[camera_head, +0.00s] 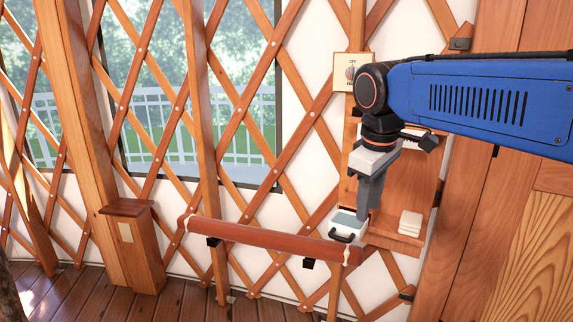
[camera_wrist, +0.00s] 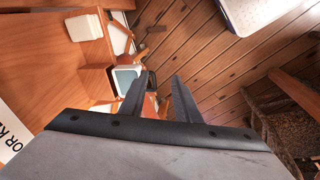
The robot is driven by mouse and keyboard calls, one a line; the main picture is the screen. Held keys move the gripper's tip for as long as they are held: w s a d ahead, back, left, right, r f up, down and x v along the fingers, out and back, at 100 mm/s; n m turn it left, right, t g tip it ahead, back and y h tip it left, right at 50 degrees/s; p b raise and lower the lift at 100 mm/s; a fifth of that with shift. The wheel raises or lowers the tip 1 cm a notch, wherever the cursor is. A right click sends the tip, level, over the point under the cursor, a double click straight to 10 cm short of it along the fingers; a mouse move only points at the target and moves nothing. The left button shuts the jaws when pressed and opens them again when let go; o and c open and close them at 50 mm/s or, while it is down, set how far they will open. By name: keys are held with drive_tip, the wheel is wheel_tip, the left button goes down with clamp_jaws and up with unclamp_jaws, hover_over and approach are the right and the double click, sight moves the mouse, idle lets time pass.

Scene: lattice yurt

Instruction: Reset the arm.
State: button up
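My arm reaches in from the right in the head view. My gripper (camera_head: 364,208) points down in front of a wooden shelf unit on the lattice wall. In the wrist view my gripper (camera_wrist: 160,76) has its two dark fingers apart, and nothing is clearly held between them. A small white box with a grey-green top and a dark handle (camera_head: 346,224) is just below and left of the fingertips in the head view. It seems to be the pale box (camera_wrist: 128,78) beside the left finger in the wrist view. Whether the fingers touch it, I cannot tell.
A stack of white pieces (camera_head: 410,223) rests on the wooden shelf (camera_head: 392,238). A reddish rail (camera_head: 265,236) runs along the wall to the left. A wooden post box (camera_head: 133,245) stands further left. A white tray-like object (camera_wrist: 262,12) is at the wrist view's top right.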

drive_tip(key=s+d+f+m+t, duration=0.1)
drive_tip(key=s+d+f+m, duration=0.3)
drive_tip(key=s+f, duration=0.4)
drive_tip(key=s+d+f+m+t, duration=0.1)
drive_tip(key=s+d+f+m, duration=0.3)
drive_tip(key=s+f, duration=0.5)
drive_tip(key=shift+d+f+m+y, duration=0.3)
drive_tip(key=shift+d+f, duration=0.35)
drive_tip(key=shift+d, duration=0.05)
